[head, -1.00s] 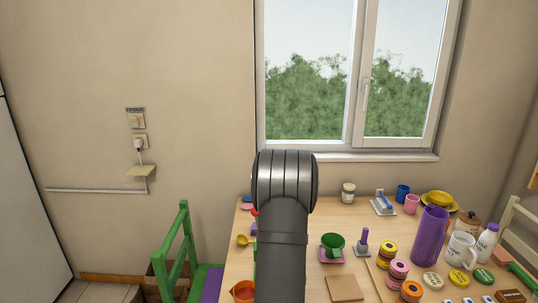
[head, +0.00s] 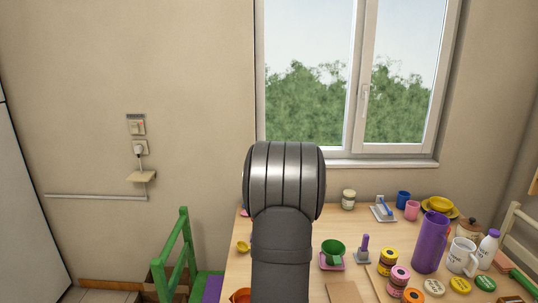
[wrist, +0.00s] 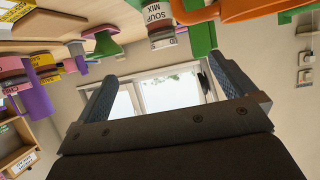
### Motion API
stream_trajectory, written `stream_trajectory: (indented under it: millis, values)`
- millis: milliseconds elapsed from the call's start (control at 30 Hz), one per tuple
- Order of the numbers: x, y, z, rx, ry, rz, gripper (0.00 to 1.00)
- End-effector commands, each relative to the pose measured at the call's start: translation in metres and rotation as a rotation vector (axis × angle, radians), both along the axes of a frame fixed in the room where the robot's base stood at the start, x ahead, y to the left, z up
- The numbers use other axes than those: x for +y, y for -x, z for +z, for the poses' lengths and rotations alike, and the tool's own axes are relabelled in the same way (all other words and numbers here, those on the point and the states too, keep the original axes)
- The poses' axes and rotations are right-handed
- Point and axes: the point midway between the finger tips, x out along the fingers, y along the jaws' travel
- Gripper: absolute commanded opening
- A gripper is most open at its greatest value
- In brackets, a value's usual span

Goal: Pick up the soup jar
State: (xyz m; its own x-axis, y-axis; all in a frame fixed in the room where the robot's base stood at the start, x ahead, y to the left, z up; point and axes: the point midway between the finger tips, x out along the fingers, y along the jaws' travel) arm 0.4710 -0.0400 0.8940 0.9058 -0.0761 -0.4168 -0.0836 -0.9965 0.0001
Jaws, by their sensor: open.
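In the head view my arm covers the middle of the table, and neither the soup jar nor my gripper can be made out.
Another light jar (head: 348,199) is near the window. Purple bottle (head: 430,243), mug (head: 461,257) and several tins crowd the right side. A green chair (head: 174,252) stands left.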

Motion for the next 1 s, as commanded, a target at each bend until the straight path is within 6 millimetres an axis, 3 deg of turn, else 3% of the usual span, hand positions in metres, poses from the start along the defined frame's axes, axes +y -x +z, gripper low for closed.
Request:
stream_trajectory:
  millis: [367,500,767,867,1000]
  values:
    - [0.000,0.000,0.000,0.000,0.000,0.000,1.00]
    - [0.000,0.000,0.000,0.000,0.000,0.000,0.81]
    - [0.000,-0.001,0.000,0.001,0.002,0.001,0.81]
    - [0.000,-0.007,-0.003,0.019,0.024,0.013,0.81]
    - [-0.002,-0.034,-0.011,0.096,0.120,0.070,0.81]
